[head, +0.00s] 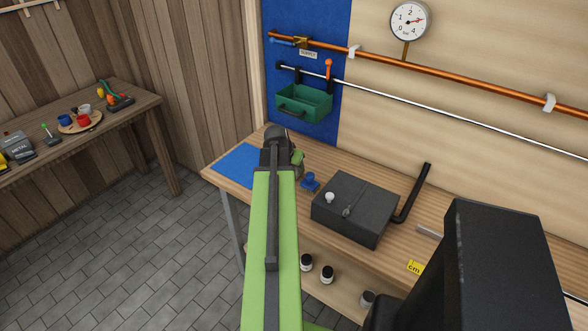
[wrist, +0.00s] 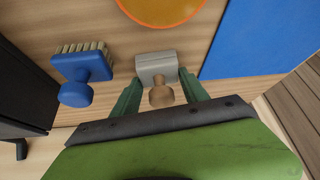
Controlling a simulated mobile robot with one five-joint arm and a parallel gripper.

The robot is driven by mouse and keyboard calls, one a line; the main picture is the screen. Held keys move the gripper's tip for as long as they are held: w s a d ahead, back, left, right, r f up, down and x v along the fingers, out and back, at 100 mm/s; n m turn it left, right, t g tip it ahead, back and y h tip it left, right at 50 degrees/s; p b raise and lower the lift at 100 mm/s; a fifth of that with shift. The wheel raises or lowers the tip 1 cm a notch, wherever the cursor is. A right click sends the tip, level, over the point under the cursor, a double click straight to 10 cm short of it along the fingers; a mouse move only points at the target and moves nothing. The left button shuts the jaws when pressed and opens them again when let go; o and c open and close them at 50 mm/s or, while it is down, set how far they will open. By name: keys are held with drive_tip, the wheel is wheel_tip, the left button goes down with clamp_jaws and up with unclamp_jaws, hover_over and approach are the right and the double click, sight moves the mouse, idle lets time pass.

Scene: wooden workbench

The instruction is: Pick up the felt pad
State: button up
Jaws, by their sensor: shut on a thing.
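The felt pad (wrist: 156,63), a grey block with a round wooden knob, is between the green fingers of my gripper (wrist: 160,94) in the wrist view. The fingers stand on both sides of the knob and are shut on it. The pad is against or just above the wooden bench; I cannot tell whether it touches. In the head view my gripper (head: 297,158) is at the bench's left part, mostly behind my arm, and the pad is hidden there.
A blue brush (wrist: 82,68) lies left of the pad; it also shows in the head view (head: 310,181). An orange disc (wrist: 162,8) is beyond the pad, a blue mat (wrist: 262,38) to its right. A dark box (head: 355,208) stands on the bench. A green bin (head: 304,103) hangs behind.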

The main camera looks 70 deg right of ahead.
drive_tip(key=shift+c, duration=1.1)
